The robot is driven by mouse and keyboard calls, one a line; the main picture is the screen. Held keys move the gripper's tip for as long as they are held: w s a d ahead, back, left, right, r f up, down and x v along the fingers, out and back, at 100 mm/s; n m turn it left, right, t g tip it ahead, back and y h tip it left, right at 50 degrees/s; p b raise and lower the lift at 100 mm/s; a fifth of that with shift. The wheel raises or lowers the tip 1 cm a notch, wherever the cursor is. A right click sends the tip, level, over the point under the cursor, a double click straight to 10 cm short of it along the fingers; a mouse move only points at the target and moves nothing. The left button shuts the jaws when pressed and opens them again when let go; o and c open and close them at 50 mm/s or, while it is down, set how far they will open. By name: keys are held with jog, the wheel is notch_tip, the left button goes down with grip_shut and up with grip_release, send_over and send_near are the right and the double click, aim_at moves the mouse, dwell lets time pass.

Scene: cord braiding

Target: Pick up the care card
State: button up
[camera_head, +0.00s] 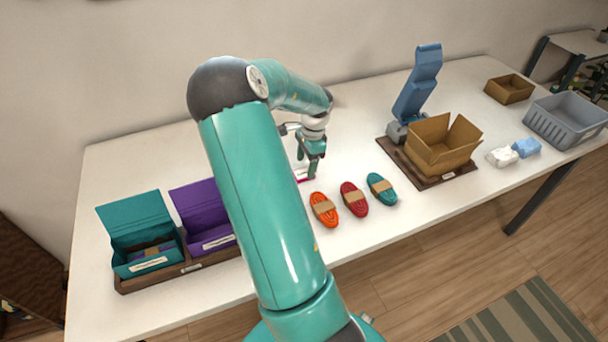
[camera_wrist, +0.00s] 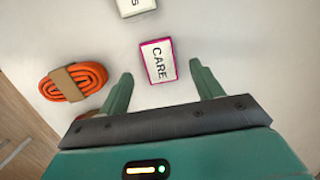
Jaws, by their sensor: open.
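The care card (camera_wrist: 157,62) is a small white block with a magenta edge and the word CARE on it. It lies flat on the white table, and in the wrist view it sits just beyond and between my fingertips. In the head view only a magenta edge of the card (camera_head: 304,178) shows beside my gripper (camera_head: 311,170), which hides the rest. In the wrist view my gripper (camera_wrist: 160,77) is open, with one teal finger to either side of the card's near end and nothing between them.
An orange cord bundle (camera_wrist: 73,83) lies left of my gripper in the wrist view. Another lettered white block (camera_wrist: 135,6) lies beyond the card. Red (camera_head: 354,199) and teal (camera_head: 382,189) bundles, a cardboard box (camera_head: 443,148), a teal box (camera_head: 141,232) and a purple box (camera_head: 204,216) stand on the table.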

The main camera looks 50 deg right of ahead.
aim_at(304, 173)
jog(key=shift+w+a+f, duration=0.1)
jog(key=shift+a+f, duration=0.05)
jog(key=shift+f, duration=1.4)
jog(key=c, duration=1)
jog(key=shift+r, duration=0.15)
jog(key=shift+c, duration=0.2)
